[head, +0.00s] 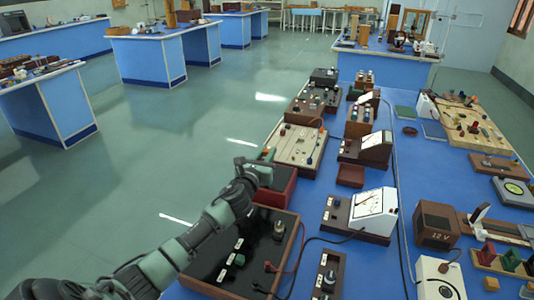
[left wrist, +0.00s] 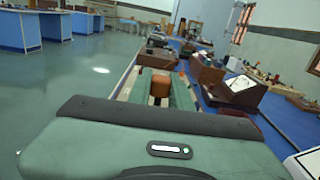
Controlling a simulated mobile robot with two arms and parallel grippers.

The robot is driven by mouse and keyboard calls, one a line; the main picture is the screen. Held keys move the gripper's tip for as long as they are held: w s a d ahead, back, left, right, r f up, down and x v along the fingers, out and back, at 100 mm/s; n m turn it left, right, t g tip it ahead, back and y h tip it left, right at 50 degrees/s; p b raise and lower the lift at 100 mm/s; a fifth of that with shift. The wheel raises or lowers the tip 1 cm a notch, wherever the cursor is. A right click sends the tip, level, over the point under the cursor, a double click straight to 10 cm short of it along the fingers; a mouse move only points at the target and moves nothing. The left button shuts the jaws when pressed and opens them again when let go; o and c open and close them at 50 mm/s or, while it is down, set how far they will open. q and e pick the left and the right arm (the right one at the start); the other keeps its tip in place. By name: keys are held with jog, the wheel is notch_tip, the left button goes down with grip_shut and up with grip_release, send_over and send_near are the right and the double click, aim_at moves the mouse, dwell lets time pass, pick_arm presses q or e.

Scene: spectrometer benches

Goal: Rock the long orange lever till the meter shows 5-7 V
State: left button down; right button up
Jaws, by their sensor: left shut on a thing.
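My left gripper (head: 266,158) is at the near end of the cream board with several terminals on the left side of the bench. In the left wrist view its two green fingers close on an orange-brown block (left wrist: 160,83), which looks like the end of the orange lever. In the head view the gripper hides that lever. A white-faced meter (head: 372,207) stands to the right and nearer. Another white-faced meter (head: 376,140) stands farther back. I cannot tell which one belongs to the lever, and their readings are too small to tell. My right gripper is not in view.
A red-brown box (head: 278,190) lies just under the gripper. A black panel (head: 210,262) with knobs and leads is nearer. The cream board (head: 299,146) lies just beyond. The blue bench (head: 380,262) is crowded. Open floor (head: 170,125) lies to the left.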

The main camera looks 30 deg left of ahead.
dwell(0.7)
pick_arm(q)
jog(key=shift+w+d+m+p, duration=0.15)
jog(key=shift+d+m+p, duration=0.4)
jog(key=shift+m, duration=0.25)
jog(key=shift+w+d+m+p, duration=0.15)
jog(key=shift+d+m+p, duration=0.4)
jog(key=shift+m, duration=0.25)
jog(key=shift+w+d+f+m+p, duration=0.1)
jog(key=shift+d+m+p, duration=0.1)
jog(key=shift+d+m, duration=0.25)
jog(key=shift+w+d+f+m+p, duration=0.1)
jog(key=shift+d+m+p, duration=0.15)
jog(key=shift+m, duration=0.2)
jog(key=shift+d+f+m+p, duration=0.3)
jog(key=shift+d+f+m, duration=0.1)
jog(key=shift+d+m, duration=0.25)
jog(key=c, duration=1.3)
grip_release()
